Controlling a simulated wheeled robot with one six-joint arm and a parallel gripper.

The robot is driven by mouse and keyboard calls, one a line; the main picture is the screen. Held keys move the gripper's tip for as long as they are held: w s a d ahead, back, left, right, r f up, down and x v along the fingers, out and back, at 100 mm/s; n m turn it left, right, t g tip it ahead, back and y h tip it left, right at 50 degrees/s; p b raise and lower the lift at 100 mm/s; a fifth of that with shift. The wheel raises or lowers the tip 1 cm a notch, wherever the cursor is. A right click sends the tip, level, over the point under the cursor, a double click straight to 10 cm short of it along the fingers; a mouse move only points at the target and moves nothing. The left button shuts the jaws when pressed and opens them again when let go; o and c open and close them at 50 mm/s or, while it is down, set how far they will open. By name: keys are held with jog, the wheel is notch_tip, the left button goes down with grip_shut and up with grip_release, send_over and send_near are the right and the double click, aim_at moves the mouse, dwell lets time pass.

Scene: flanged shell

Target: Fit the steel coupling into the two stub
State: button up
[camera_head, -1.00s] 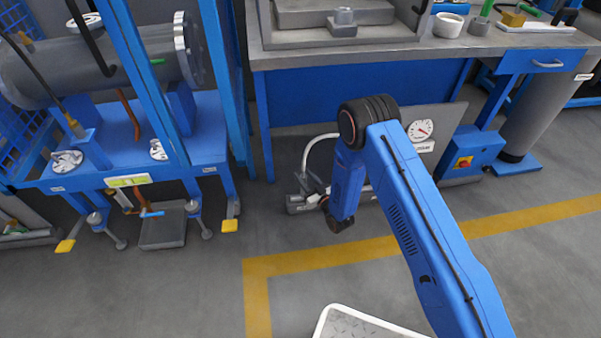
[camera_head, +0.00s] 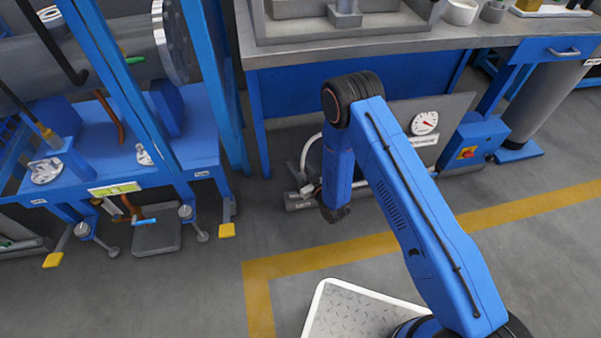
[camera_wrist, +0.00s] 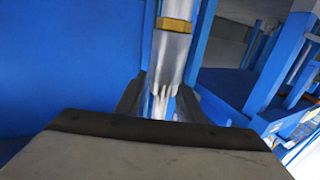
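In the wrist view a bright steel cylinder with a brass-coloured band, apparently the steel coupling (camera_wrist: 172,55), runs up from between the two dark fingers of my gripper (camera_wrist: 160,102). The fingers lie against both its sides and look shut on it. Its far end leaves the top of the picture. I cannot make out the two stubs.
A blue steel frame (camera_head: 195,150) with feet and yellow pads stands left. A workbench (camera_head: 380,47) runs along the back; below it are a gauge panel (camera_head: 424,123) and a blue switch box (camera_head: 472,140). Grey floor with a yellow line (camera_head: 350,252) is clear in front.

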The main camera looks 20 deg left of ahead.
jog(key=shift+c, duration=0.4)
grip_shut()
jog(key=shift+r, duration=0.1)
